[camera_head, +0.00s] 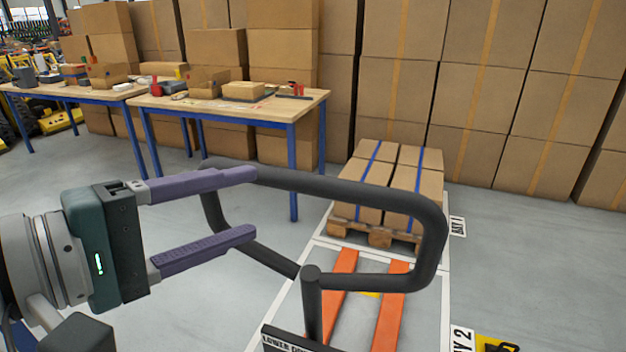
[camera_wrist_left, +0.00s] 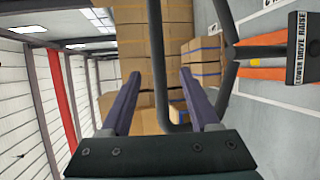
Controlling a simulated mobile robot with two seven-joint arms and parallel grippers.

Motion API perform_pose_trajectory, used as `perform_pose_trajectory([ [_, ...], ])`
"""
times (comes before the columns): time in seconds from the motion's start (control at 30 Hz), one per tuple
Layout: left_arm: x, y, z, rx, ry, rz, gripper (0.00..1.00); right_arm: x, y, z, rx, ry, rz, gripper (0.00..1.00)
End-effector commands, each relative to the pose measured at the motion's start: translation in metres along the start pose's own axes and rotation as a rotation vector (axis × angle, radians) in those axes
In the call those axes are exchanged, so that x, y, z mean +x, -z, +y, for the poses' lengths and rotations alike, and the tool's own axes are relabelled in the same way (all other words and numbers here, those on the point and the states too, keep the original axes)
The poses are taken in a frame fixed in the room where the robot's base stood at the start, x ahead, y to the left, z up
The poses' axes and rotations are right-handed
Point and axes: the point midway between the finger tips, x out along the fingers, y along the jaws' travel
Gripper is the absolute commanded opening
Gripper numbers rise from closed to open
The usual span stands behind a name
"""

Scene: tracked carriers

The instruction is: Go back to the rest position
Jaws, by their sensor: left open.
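My left gripper (camera_head: 250,205) comes in from the left in the head view, with its two purple fingers spread wide apart. It is open, with nothing gripped between the fingers. The black loop handle (camera_head: 330,183) of a pallet truck is just beyond the fingertips, and its left part passes behind them. In the left wrist view the open fingers (camera_wrist_left: 160,75) point towards stacked boxes, and the handle (camera_wrist_left: 228,55) shows beside and beyond the right finger. I cannot tell whether a finger touches the handle. My right gripper is in neither view.
The orange forks (camera_head: 390,310) lie on the floor beyond the handle, in front of a wooden pallet (camera_head: 375,232) with strapped cartons (camera_head: 415,190). Workbenches (camera_head: 230,108) with blue legs stand at the back left. Tall carton stacks (camera_head: 480,90) line the back.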

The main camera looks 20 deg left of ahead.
Motion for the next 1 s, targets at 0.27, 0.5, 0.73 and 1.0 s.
perform_pose_trajectory([
  [0.27, -0.001, 0.0, 0.0, 0.0, 0.0, 0.0, 0.62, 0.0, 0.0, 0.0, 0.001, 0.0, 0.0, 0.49],
  [0.5, -0.002, -0.007, -0.003, 0.037, 0.02, -0.018, 0.62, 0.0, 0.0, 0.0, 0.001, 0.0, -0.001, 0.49],
  [0.73, -0.025, -0.07, -0.059, 0.589, 0.32, -0.241, 0.62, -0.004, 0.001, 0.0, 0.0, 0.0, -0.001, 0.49],
  [1.0, -0.112, -0.068, -0.12, 1.213, 0.854, -0.521, 0.62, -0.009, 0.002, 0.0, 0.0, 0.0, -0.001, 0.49],
])
